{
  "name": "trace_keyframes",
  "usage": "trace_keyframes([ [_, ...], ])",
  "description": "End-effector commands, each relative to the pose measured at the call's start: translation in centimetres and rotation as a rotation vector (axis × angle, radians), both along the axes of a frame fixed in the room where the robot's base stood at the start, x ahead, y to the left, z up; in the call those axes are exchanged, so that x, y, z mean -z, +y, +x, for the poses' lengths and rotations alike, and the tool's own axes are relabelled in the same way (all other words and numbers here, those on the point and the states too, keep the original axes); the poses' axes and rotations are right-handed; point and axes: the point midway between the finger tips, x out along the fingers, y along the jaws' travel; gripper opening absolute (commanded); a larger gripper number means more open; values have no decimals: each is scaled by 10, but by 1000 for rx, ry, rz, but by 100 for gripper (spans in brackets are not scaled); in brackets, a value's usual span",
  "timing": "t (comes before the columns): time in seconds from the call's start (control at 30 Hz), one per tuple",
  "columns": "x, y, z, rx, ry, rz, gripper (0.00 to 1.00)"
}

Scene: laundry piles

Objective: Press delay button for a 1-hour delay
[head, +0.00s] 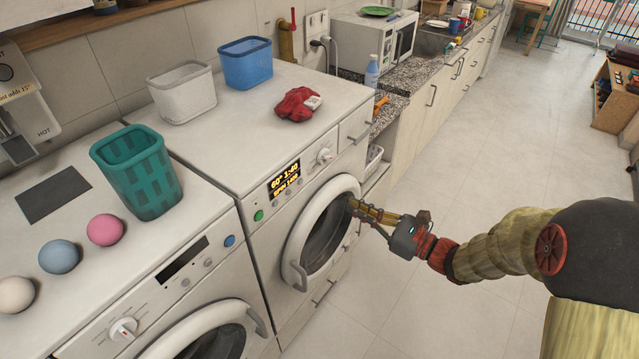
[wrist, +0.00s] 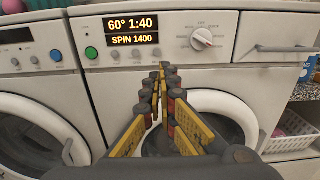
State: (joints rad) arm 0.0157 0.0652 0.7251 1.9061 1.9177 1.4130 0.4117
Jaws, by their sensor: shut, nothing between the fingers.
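The washing machine on the right (head: 232,166) has a lit display (head: 284,179). In the wrist view the display (wrist: 130,30) reads 60° 1:40 and SPIN 1400. Small grey buttons (wrist: 115,55) sit in a row just below it; their labels are too small to read, so I cannot tell which is delay. A green button (wrist: 91,53) is left of them and a dial (wrist: 202,39) is to the right. My gripper (head: 353,205) is shut and empty in front of the round door. Its fingertips (wrist: 163,68) appear just below the button row, apart from the panel, and may hide part of it.
A second machine (head: 200,262) with a dark display stands at the left. A teal basket (head: 137,172), coloured balls (head: 106,229) and a red cloth (head: 296,104) lie on the tops. The round door (head: 296,235) has a protruding handle. The floor (head: 450,200) at right is clear.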

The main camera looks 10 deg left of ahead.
Motion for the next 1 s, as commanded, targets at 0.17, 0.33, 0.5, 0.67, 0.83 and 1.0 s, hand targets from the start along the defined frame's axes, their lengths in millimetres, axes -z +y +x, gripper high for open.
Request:
trace_keyframes([
  [0.17,0,0,0,-2,7,2,0],
  [0.33,0,1,0,-3,6,0,0],
  [0.5,1,12,4,-4,5,0,0],
  [0.67,2,37,13,-7,4,0,0],
  [0.83,3,68,26,-7,4,0,0],
  [1.0,2,98,38,-6,5,0,0],
])
